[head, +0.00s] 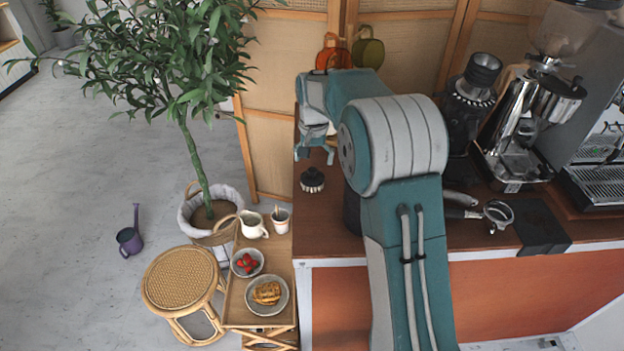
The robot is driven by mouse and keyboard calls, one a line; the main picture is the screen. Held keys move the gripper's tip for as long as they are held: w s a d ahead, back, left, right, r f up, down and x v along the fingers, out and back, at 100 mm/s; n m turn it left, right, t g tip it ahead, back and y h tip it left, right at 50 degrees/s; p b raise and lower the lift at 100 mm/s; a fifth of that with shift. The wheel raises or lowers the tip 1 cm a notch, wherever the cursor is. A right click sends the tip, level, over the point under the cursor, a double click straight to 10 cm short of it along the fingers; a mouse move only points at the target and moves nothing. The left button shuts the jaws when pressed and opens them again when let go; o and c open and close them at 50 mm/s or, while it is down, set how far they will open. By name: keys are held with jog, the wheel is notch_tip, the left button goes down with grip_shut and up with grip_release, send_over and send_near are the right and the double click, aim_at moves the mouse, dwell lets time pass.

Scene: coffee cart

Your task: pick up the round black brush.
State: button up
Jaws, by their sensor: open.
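The round black brush (312,181) stands on the brown counter near its left edge, with its dark bristles around the base and a small knob on top. My gripper (314,157) is open and empty, a little behind and above the brush in the head view. The gripper's fingers point down and look apart from the brush. The exact height of the fingers above the counter is hard to tell.
The counter (340,239) holds a portafilter (497,214), a black mat (540,232) and grinders (470,100) to the right. A wooden cart (235,300) with bowls and a stool (183,278) stand left, below the counter. A potted tree (194,165) rises beyond them.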

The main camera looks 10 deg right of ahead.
aim_at(312, 169)
jog(key=shift+a+f, duration=0.2)
jog(key=shift+f, duration=0.55)
jog(key=f, duration=0.4)
jog(key=shift+s+f, duration=0.2)
jog(key=shift+f, duration=0.4)
jog(key=shift+r, duration=0.15)
jog(key=c, duration=0.8)
